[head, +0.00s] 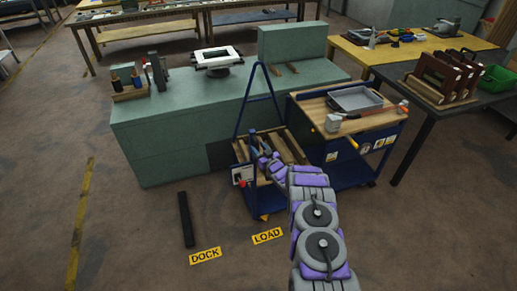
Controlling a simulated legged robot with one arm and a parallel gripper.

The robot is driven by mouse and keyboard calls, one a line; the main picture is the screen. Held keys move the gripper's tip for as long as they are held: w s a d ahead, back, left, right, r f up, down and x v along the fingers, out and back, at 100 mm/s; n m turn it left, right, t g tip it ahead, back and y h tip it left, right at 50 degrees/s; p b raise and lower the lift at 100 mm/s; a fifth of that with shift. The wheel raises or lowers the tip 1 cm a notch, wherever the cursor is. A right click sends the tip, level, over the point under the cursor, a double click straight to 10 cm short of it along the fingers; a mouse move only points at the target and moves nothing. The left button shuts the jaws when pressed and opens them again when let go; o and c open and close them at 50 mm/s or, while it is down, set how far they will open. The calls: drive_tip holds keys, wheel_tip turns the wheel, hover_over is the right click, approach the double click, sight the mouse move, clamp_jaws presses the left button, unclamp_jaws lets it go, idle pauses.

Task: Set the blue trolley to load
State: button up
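A blue trolley (242,177) with a tall triangular blue frame and wooden slats stands in front of the green workbench. A white card hangs on its left side. A yellow LOAD label (268,236) lies on the floor just in front of it, and a yellow DOCK label (205,256) lies to the left of that. My arm reaches up from the bottom to the trolley, and my gripper (262,160) is over or at its slatted top. The fingers are too small and cluttered to tell whether they are open, shut or touching it.
A blue wood-topped cart (304,107) with a grey tray (355,99) stands close at the right. The green workbench (160,140) blocks the back. A black bar (186,220) lies on the floor near DOCK. Floor at the left is clear.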

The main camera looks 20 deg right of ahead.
drive_tip(key=s+d+p, duration=0.2)
drive_tip(key=s+d, duration=0.1)
drive_tip(key=s, duration=1.3)
drive_tip(key=shift+s+d, duration=0.2)
